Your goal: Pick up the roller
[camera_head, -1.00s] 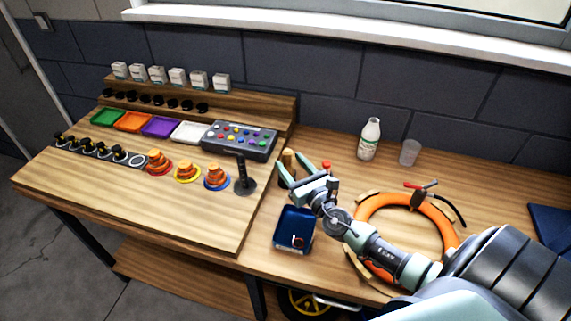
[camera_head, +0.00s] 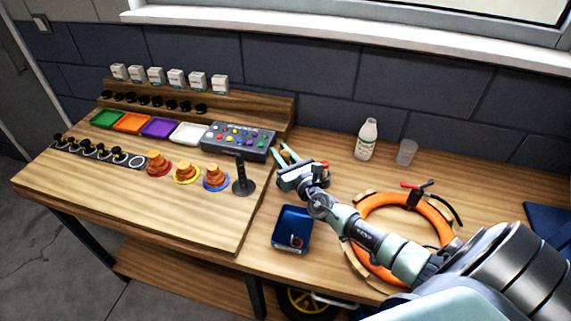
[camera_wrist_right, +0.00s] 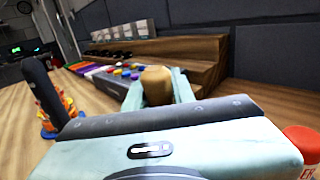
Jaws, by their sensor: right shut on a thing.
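The roller (camera_head: 287,154) shows as a small light-wood piece at the back of the bench, just right of the button panel. My right gripper (camera_head: 284,155) is shut on it. In the right wrist view the roller's rounded wooden end (camera_wrist_right: 156,84) sits between the two pale green fingers (camera_wrist_right: 157,90). Its lower part is hidden behind the gripper body, and I cannot tell whether it is clear of the bench. My left gripper is not in view.
A black upright post (camera_head: 241,176) stands left of the gripper. A blue tray (camera_head: 292,245) lies in front. An orange tyre (camera_head: 436,219) lies to the right under my arm. A white bottle (camera_head: 367,140) and a clear cup (camera_head: 406,152) stand behind.

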